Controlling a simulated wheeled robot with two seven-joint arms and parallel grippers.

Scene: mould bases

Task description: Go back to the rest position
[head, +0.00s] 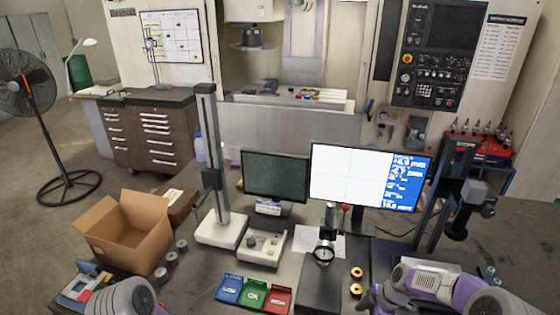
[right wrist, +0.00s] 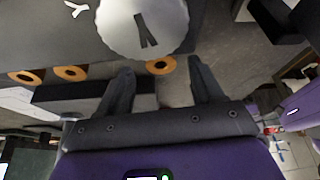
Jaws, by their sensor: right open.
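My right gripper (right wrist: 162,88) is open in the right wrist view, its two dark fingers apart with nothing held between them. A round silver metal disc (right wrist: 135,25) with a dark mark lies beyond the fingertips. Orange rings (right wrist: 70,72) lie near it, one close to the gap between the fingers. In the head view two orange rings (head: 356,273) lie on the table left of my right arm. My right arm comes in at the lower right, and its gripper is hard to make out there. Of my left arm only a rounded link shows at the lower left; its gripper is out of view.
Blue (head: 228,289), green (head: 253,296) and red (head: 279,299) trays sit at the table's front. An open cardboard box (head: 128,240), a stand (head: 220,225), a control box (head: 262,246) and two monitors (head: 365,178) stand around the work area.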

